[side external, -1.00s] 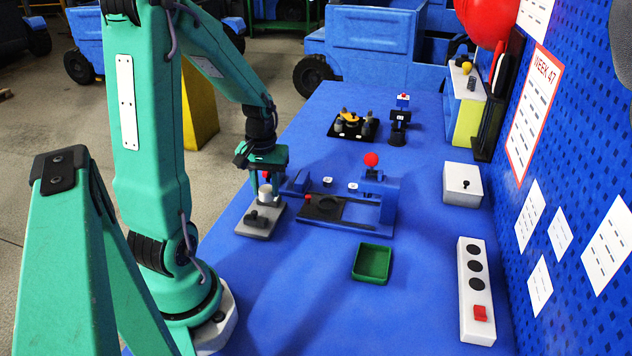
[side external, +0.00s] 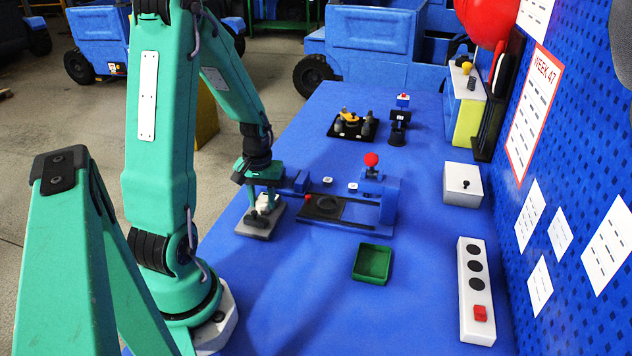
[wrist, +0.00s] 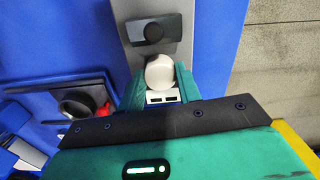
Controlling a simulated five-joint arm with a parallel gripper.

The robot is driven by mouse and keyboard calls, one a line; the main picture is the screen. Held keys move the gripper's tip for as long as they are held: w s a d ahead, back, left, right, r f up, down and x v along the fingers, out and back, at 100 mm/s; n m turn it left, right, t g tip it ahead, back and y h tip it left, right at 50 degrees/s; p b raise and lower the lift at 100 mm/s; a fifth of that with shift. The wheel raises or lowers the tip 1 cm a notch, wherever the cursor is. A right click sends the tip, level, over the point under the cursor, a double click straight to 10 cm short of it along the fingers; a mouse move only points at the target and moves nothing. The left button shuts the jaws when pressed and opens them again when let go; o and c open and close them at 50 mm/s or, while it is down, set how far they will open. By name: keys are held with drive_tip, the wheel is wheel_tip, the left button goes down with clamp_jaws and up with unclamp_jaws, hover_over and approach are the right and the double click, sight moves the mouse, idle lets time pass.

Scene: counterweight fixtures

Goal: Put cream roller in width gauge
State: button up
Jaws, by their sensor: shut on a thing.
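The cream roller (wrist: 159,72) sits between the green fingers of my gripper (wrist: 160,85) in the wrist view, and my gripper is shut on it. In the side view the roller (side external: 265,199) shows low between the fingers, just behind a dark block with a round knob (side external: 262,216) on a grey plate (side external: 252,231). The block also shows just beyond the roller in the wrist view (wrist: 153,31). I cannot tell whether the roller touches the plate. The frames carry no label for the width gauge; the grey plate with its dark block is the fixture under my gripper.
A blue fixture (side external: 390,203) with a red ball (side external: 371,159) and dark slide stands close right of my gripper. A green tray (side external: 372,262) lies in front of it. A black-based fixture (side external: 352,126) stands farther back. The table's near middle is clear.

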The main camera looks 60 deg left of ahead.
sight(263, 202)
drive_tip(key=shift+f, duration=0.15)
drive_tip(key=o, duration=1)
wheel_tip(263, 202, up, 12)
drive_tip(key=shift+r, duration=0.2)
idle(0.4)
idle(0.5)
drive_tip(key=d+r+m+t, duration=0.2)
drive_tip(key=d+r+m, duration=0.1)
drive_tip(key=d, duration=0.4)
drive_tip(key=s+d+r+m+t, duration=0.1)
drive_tip(key=d+r+m, duration=0.2)
drive_tip(key=d, duration=0.4)
drive_tip(key=s+d+r+m+t, duration=0.1)
drive_tip(key=d+r+m+t, duration=0.1)
drive_tip(key=d, duration=0.6)
drive_tip(key=shift+d+r+m+t, duration=0.1)
drive_tip(key=shift+r+m+t, duration=0.2)
drive_tip(key=shift+r+m, duration=0.65)
